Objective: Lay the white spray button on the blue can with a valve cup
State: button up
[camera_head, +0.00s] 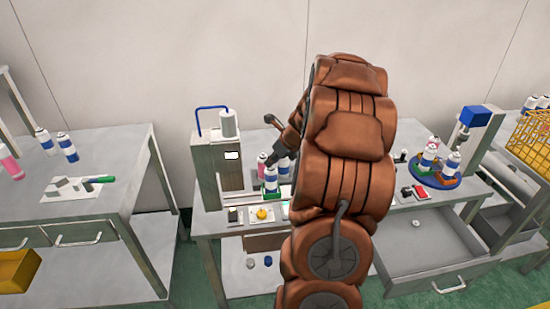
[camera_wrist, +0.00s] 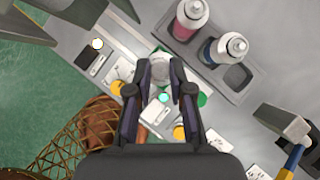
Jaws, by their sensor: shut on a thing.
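My gripper (camera_wrist: 163,76) points down between the two dark fingers, which are closed on a small pale thing (camera_wrist: 163,70). It looks like the white spray button, but its outline is unclear. In the head view my gripper (camera_head: 277,155) is just above a blue-and-white can (camera_head: 270,180), which stands upright at the front of the bench. Its valve cup is hidden under the fingers, and I cannot tell whether the button touches it. Another blue can (camera_wrist: 230,47) with a bare valve top stands in a grey tray, beside a pink can (camera_wrist: 189,14).
The grey tray (camera_wrist: 250,72) has an empty slot. A crimping machine (camera_head: 215,165) stands left of my gripper. A yellow button (camera_head: 262,213) sits at the bench front. A blue round stand (camera_head: 436,180) holds cans at the right. An open drawer (camera_head: 420,262) juts out below.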

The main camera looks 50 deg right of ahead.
dwell(0.3)
jog(key=o, duration=0.7)
jog(key=shift+r, duration=0.1)
jog(key=shift+w+r+p, duration=0.1)
jog(key=shift+r+p, duration=4)
jog(key=shift+r, duration=1.8)
